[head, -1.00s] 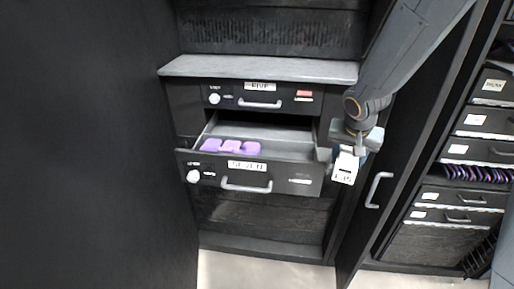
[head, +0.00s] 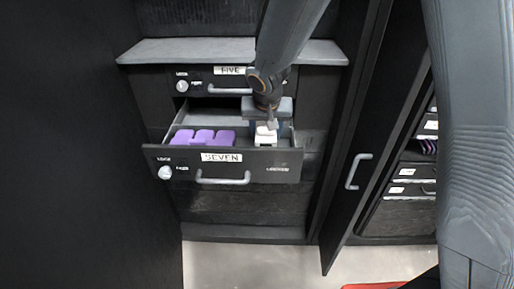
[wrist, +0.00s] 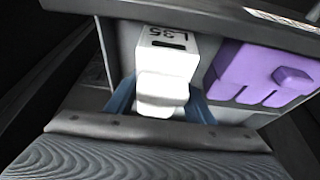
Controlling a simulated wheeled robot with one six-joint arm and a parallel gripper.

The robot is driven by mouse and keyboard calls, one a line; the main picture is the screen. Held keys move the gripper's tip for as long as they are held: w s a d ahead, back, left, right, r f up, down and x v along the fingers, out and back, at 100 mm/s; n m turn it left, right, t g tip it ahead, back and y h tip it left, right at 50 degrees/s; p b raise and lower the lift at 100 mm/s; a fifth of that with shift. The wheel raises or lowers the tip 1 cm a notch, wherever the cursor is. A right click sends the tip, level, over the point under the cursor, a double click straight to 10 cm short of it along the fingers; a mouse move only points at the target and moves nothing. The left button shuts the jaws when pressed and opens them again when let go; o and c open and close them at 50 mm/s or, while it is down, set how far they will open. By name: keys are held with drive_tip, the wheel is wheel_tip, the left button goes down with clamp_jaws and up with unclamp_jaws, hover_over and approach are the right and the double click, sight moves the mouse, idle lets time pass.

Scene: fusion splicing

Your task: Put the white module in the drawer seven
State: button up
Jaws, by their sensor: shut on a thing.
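The drawer labelled SEVEN (head: 222,172) is pulled open below the drawer labelled FIVE. My gripper (head: 267,122) is over the right part of the open drawer, shut on the white module (head: 265,138). In the wrist view the white module (wrist: 165,70) sits between the two blue-grey fingers (wrist: 160,104), with a dark slot and printed characters on its face. It appears down inside the drawer, beside a purple module (wrist: 262,75). Whether its bottom touches the drawer floor is hidden.
The purple module (head: 202,138) fills the left part of the drawer. The drawer labelled FIVE (head: 228,80) is closed just above, under a grey shelf (head: 200,52). An open cabinet door (head: 348,175) stands to the right.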

sight(266, 137)
drive_tip(key=shift+f+b, duration=0.7)
drive_tip(key=shift+f, duration=2)
drive_tip(key=shift+f, duration=0.15)
drive_tip(key=o, duration=1.2)
drive_tip(key=shift+r, duration=0.25)
drive_tip(key=v, duration=1.1)
drive_tip(key=shift+s+r+p, duration=0.25)
drive_tip(key=shift+r+p, duration=0.1)
